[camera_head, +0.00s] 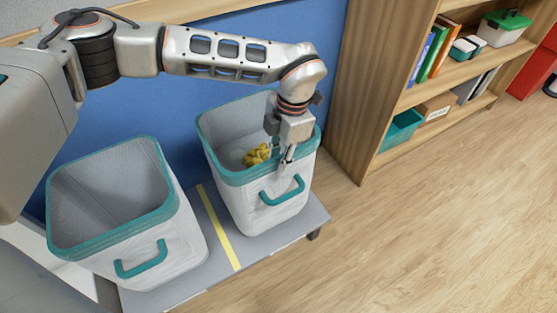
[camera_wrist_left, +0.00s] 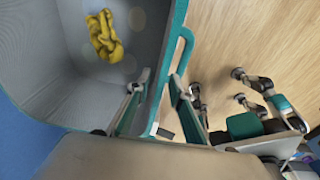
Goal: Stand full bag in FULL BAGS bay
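One white bag with a teal rim and handle (camera_head: 262,213) stands upright at the right of a low grey platform; crumpled yellow stuff (camera_head: 257,155) lies inside. A similar bag (camera_head: 150,262) stands at the left, and its visible inside looks empty. My left gripper (camera_head: 287,158) is at the right bag's near rim. In the left wrist view its fingers (camera_wrist_left: 160,82) straddle the rim, one inside and one outside, with some gap showing. The yellow stuff (camera_wrist_left: 104,36) shows there too. No FULL BAGS label is readable. My right gripper is out of view.
A yellow stripe (camera_head: 222,228) divides the grey platform (camera_head: 312,213) between the bags. A blue panel (camera_head: 225,75) stands behind. A wooden shelf (camera_head: 365,110) with books and boxes is to the right. The wooden floor (camera_head: 430,220) at front right is clear.

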